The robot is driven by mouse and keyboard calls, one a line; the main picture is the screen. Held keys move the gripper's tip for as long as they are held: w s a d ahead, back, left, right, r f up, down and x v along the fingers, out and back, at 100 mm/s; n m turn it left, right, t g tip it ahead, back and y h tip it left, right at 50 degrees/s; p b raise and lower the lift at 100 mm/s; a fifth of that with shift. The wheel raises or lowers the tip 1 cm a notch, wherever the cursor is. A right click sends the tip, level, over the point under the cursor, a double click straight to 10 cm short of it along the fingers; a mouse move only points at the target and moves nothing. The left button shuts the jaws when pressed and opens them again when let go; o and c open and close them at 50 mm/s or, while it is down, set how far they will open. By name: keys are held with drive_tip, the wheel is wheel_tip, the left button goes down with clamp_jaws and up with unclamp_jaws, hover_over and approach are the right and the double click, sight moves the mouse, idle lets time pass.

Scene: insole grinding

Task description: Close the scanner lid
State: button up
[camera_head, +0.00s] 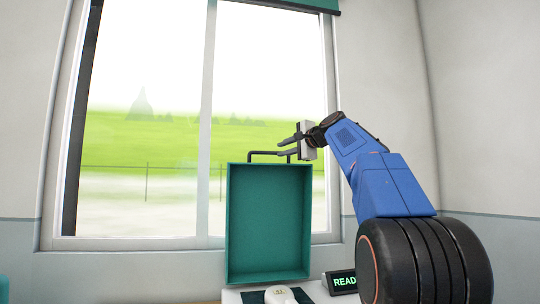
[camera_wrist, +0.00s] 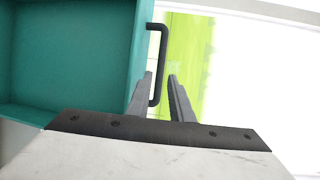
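The scanner lid (camera_head: 268,222) stands upright and open, a teal shallow box shape with its hollow side facing me. Its black bar handle (camera_head: 262,153) runs along the top edge. In the wrist view the lid (camera_wrist: 70,55) fills the left side and the handle (camera_wrist: 163,60) stands out from its edge. My gripper (camera_head: 280,148) is at the right part of the handle. In the wrist view the gripper (camera_wrist: 160,78) has its two fingers apart, with the handle in line with the gap between them. Whether a finger touches the handle cannot be told.
Below the lid, a white object (camera_head: 280,296) lies on a dark surface, cut off by the picture's edge. A small display reading "READ" (camera_head: 342,282) stands at the lower right, partly hidden by my arm. A window (camera_head: 150,120) is behind the lid.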

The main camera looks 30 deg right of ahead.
sight(271, 153)
drive_tip(key=w, duration=0.6)
drive_tip(key=w+a, duration=0.1)
drive_tip(key=w, duration=0.2)
drive_tip(key=shift+f, duration=0.4)
drive_tip(key=shift+c, duration=0.7)
clamp_jaws()
